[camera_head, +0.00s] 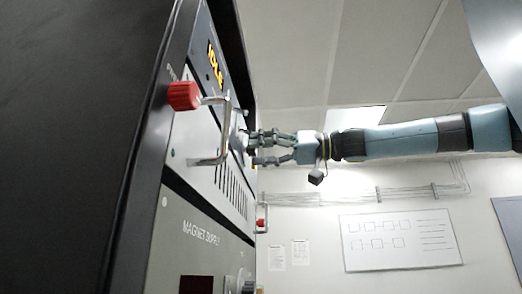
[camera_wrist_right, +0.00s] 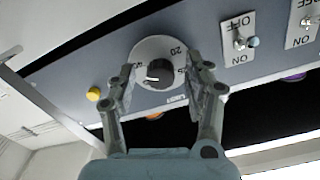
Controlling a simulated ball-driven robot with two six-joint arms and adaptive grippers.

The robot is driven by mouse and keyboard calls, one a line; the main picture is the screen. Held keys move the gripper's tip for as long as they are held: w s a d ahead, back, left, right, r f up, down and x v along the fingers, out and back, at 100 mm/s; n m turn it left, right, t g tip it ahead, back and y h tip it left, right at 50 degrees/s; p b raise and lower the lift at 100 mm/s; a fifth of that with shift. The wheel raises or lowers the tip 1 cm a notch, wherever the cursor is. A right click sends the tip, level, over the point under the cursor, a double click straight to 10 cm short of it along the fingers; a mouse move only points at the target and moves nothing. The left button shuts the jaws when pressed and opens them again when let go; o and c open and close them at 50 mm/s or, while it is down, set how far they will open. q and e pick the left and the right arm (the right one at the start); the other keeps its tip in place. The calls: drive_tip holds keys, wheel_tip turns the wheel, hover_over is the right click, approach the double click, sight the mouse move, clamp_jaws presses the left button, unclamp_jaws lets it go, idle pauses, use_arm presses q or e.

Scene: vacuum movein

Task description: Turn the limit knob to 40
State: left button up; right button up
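The limit knob (camera_wrist_right: 159,73) is a dark round knob on a pale dial in the right wrist view. The numbers 20 and 40 show on the dial, with 40 partly behind a finger. A pale mark on the knob points left, towards the 40 side. My right gripper (camera_wrist_right: 160,80) has its fingers apart, one on each side of the knob, with visible gaps to it. In the head view my right gripper (camera_head: 252,147) reaches the rack front from the right; the knob cannot be made out there. My left gripper is not in view.
Switches marked ON and OFF (camera_wrist_right: 240,42) and a yellow button (camera_wrist_right: 94,94) sit on the same panel. In the head view, a metal handle (camera_head: 226,130) and a red knob (camera_head: 183,96) stick out from the rack. Open room lies right of the rack.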

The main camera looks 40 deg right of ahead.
drive_tip(key=shift+r, duration=0.15)
wheel_tip(320, 180, up, 10)
idle(0.6)
idle(0.3)
